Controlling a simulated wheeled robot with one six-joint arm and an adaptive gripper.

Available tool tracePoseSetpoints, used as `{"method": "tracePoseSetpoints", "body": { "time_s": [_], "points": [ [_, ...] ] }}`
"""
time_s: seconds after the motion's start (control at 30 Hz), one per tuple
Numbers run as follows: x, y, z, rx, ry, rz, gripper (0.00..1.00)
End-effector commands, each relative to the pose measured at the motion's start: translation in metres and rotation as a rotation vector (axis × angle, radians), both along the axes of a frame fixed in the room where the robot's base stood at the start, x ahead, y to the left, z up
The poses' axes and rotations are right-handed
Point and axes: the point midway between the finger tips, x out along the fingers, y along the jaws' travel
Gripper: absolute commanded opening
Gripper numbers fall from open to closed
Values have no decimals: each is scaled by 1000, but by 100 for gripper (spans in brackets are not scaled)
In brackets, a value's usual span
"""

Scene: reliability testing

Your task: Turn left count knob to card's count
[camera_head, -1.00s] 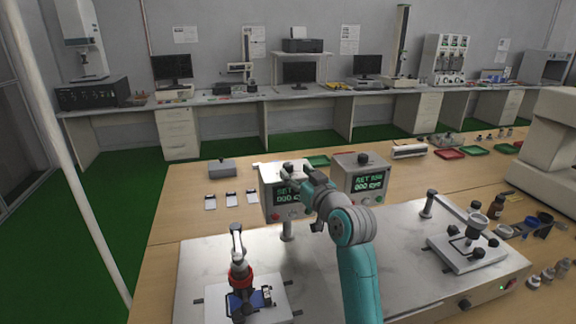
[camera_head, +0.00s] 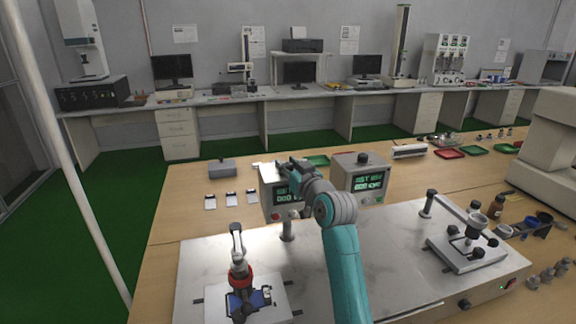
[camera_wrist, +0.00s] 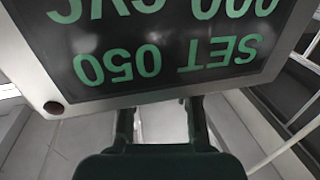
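The left counter box (camera_head: 270,206) has a green-lit screen, partly hidden by my arm. In the wrist view a screen (camera_wrist: 165,50) appears upside down and reads SET 050, with 000 CYC partly cut off. My gripper (camera_head: 283,166) is at the top of the left box. In the wrist view its two fingers (camera_wrist: 160,112) are apart, with a pale gap between them; their tips pass out of sight behind the box edge. The left knob is hidden, so contact cannot be told. Several small pale cards (camera_head: 231,198) lie on the table, too small to read.
The right counter box (camera_head: 346,182) with a black top knob (camera_head: 362,158) stands close beside. A metal platform (camera_head: 400,243) carries a left fixture (camera_head: 238,268) and a right fixture (camera_head: 470,245). A grey box (camera_head: 222,167) sits behind the cards.

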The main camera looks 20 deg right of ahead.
Motion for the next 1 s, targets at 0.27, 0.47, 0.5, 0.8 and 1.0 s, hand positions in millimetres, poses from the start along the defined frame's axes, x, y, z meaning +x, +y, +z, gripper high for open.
{"method": "tracePoseSetpoints", "body": {
  "time_s": [0.27, 0.47, 0.5, 0.8, 1.0],
  "points": [
    [0, 0, 0, 1, 0, -11, 0],
    [0, 2, 0, 0, -1, -66, 0],
    [0, 2, 0, -1, -1, -84, 0],
    [0, 3, 0, -2, -1, -271, 0],
    [0, 3, 0, 0, 0, -407, 0]
  ]
}}
